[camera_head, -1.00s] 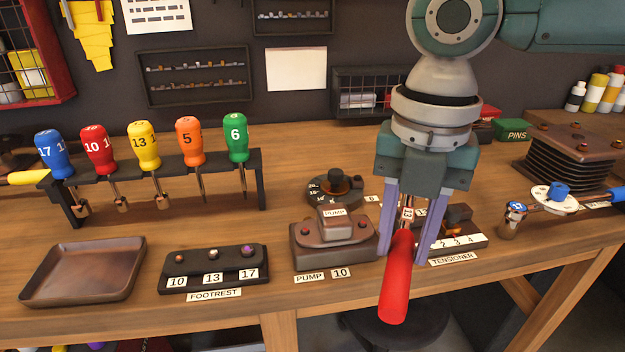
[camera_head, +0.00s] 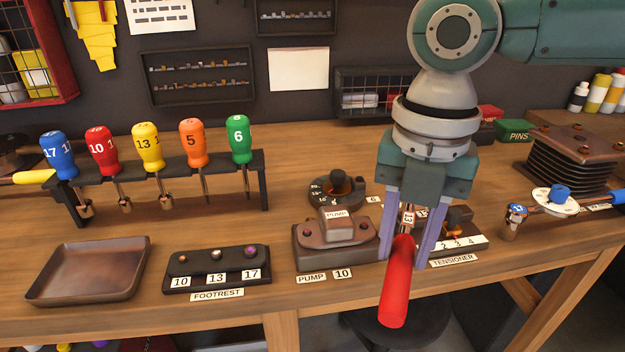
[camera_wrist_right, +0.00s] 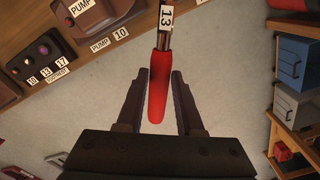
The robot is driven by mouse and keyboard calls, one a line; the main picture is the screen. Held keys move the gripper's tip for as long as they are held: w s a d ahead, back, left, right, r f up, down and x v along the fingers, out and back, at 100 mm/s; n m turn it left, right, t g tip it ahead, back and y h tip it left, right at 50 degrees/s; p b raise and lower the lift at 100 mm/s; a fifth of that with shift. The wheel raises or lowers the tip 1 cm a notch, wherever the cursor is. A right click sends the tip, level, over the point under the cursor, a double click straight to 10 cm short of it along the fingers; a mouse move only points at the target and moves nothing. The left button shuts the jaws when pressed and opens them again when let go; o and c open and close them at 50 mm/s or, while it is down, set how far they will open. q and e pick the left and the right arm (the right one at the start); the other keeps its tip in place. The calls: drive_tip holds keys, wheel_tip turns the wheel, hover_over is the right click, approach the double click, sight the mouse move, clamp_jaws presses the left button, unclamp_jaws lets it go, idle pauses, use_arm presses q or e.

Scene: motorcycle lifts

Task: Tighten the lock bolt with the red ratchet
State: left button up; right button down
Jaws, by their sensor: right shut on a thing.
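The red ratchet has a long red handle (camera_head: 397,285) pointing down toward the bench front and a metal neck with a white 13 tag. My right gripper (camera_head: 403,262) is shut on it, one purple finger on each side. In the right wrist view the red handle (camera_wrist_right: 158,88) lies between the dark fingers, with the 13 tag above. The tensioner block (camera_head: 462,219), with an orange bolt and a 2 3 4 strip, is just right of the gripper. The ratchet's head is hard to make out against it, and I cannot tell which bolt it touches.
The pump block (camera_head: 322,246) stands close left of the gripper, with a round dial (camera_head: 337,190) behind it. The footrest block (camera_head: 216,268) and an empty tray (camera_head: 90,270) lie further left. A driver rack (camera_head: 262,180) stands behind them. A torque tool (camera_head: 555,203) is at right.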

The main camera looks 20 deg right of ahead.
drive_tip(key=shift+f, duration=0.15)
idle(0.6)
drive_tip(key=shift+w+a+m+p, duration=0.3)
drive_tip(key=shift+w+a+p, duration=0.05)
drive_tip(key=shift+w+p, duration=0.1)
drive_tip(key=shift+w+a+m, duration=0.85)
drive_tip(key=shift+w+m, duration=0.2)
drive_tip(key=shift+m, duration=0.05)
